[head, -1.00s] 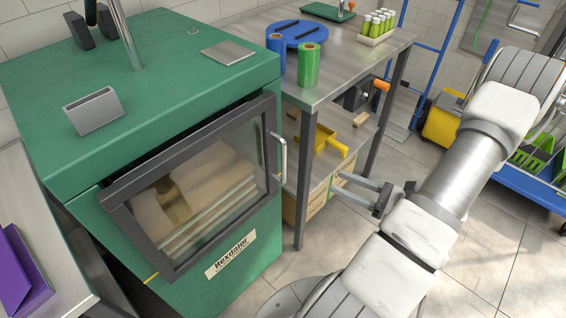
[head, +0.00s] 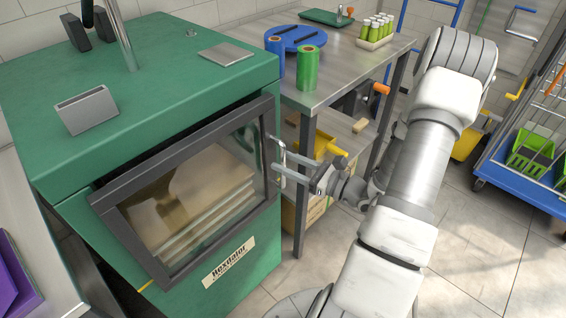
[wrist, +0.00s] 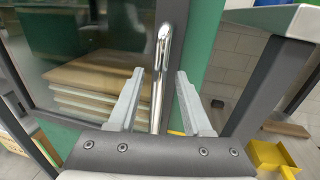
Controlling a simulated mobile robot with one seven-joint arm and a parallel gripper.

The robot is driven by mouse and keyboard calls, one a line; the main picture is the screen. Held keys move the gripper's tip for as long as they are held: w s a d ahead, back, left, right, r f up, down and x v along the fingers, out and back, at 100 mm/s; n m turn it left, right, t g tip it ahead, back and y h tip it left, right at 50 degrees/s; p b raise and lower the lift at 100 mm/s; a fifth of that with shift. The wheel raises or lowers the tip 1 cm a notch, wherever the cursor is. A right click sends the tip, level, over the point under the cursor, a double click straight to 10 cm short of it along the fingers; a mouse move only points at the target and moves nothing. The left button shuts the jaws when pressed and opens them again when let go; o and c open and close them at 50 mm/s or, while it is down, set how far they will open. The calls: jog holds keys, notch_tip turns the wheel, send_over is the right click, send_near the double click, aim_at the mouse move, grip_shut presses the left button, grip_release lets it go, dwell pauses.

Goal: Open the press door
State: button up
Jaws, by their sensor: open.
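The press (head: 60,160) is a green cabinet at the left of the head view. Its door (head: 120,190) has a dark grey frame and a glass pane, with stacked pale boards behind the glass. A dark gap shows along the door's top edge; I cannot tell whether the door is latched. The upright metal handle (head: 283,150) is on the door's right side. My gripper (head: 275,153) is open at the handle. In the wrist view the handle (wrist: 162,50) stands between the two spread fingers (wrist: 160,76), with space on both sides.
A metal table (head: 345,75) stands right of the press, with a blue roll (head: 275,60) and a green roll (head: 311,68) near its edge. A table leg and a yellow container (head: 318,145) are close to my gripper. A blue cart (head: 520,195) stands at the right.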

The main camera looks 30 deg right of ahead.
jog(key=shift+w+a, duration=0.35)
jog(key=shift+w, duration=0.2)
grip_shut()
dwell(1.1)
